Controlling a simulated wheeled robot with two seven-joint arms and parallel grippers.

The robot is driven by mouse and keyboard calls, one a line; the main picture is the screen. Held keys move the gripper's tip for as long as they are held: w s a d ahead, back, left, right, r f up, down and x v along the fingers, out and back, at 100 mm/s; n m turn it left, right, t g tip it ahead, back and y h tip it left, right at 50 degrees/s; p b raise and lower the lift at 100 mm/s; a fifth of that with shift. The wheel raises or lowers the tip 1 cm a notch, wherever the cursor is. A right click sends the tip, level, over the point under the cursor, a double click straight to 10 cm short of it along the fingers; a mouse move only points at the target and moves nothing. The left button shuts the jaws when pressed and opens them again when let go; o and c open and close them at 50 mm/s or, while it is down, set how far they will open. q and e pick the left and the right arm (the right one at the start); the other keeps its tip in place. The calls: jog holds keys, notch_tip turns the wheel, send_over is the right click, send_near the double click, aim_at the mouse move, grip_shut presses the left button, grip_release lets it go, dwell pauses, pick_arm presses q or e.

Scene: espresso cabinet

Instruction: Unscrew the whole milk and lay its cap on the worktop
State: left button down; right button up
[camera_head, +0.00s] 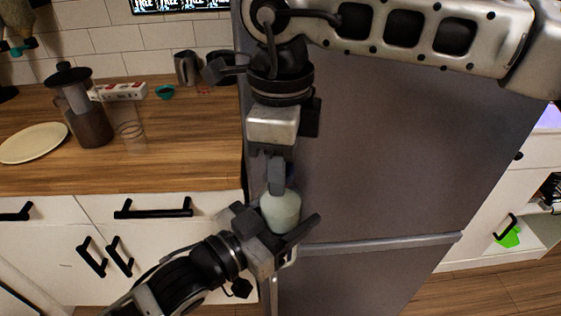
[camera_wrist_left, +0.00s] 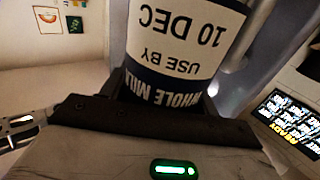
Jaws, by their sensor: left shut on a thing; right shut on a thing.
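The whole milk (camera_head: 281,211) is a pale bottle held upright in front of the grey fridge. Its label, upside down, fills the middle of the left wrist view (camera_wrist_left: 180,50) and reads "WHOLE MILK". My left gripper (camera_head: 272,226) is shut around the bottle's body from below left. My right gripper (camera_head: 277,186) points straight down from above, its fingers shut at the bottle's top. The cap is hidden by these fingers, so I cannot tell whether it is loose.
The wooden worktop (camera_head: 190,165) at left has clear room near its front right. On it stand a French press (camera_head: 88,115), a glass (camera_head: 131,135), a white plate (camera_head: 33,143), a small teal cup (camera_head: 164,92) and metal jugs (camera_head: 187,68). The fridge (camera_head: 390,160) is close behind both grippers.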

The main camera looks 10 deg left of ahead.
jog(key=o, duration=1.1)
jog(key=shift+c, duration=0.2)
jog(key=shift+r, duration=0.15)
